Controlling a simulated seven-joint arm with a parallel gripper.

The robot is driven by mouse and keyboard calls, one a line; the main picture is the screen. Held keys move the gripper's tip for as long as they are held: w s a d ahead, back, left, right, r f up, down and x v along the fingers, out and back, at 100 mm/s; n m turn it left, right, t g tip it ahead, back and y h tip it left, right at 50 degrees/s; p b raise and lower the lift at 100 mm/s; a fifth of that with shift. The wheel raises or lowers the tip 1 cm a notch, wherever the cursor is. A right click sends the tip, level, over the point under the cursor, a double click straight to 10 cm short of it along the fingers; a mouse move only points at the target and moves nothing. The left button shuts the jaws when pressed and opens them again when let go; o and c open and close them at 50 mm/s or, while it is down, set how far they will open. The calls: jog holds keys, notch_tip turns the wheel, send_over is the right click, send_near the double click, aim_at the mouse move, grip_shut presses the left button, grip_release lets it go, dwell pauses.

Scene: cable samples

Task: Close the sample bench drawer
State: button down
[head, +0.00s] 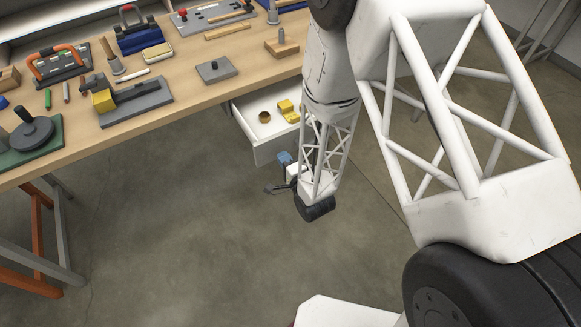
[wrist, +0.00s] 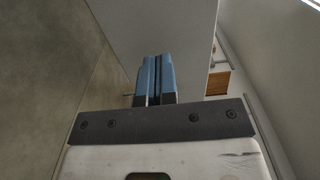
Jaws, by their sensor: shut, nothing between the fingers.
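The white sample bench drawer (head: 243,124) stands open under the bench in the head view, with a brown ring-shaped piece (head: 264,117) and a yellow block (head: 288,110) inside. My arm hides its right part. My gripper (head: 284,158) is just in front of the drawer's front face, low in the picture. In the wrist view my gripper's blue fingers (wrist: 155,78) are together with nothing between them. A pale grey panel lies beyond them, likely the drawer front. I cannot tell whether the fingers touch it.
The wooden bench top (head: 190,95) carries several samples, including a grey plate with a peg (head: 215,70) and a green board with a black wheel (head: 35,132). Orange and grey bench legs (head: 45,235) stand at left. The floor (head: 185,220) before the drawer is clear.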

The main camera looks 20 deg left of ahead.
aim_at(266, 133)
jog(key=shift+x, duration=1)
jog(key=x, duration=2.3)
jog(key=shift+w+a+f, duration=0.1)
jog(key=shift+w+a, duration=0.05)
jog(key=shift+x, duration=0.8)
jog(key=v, duration=1.5)
jog(key=shift+w, duration=0.15)
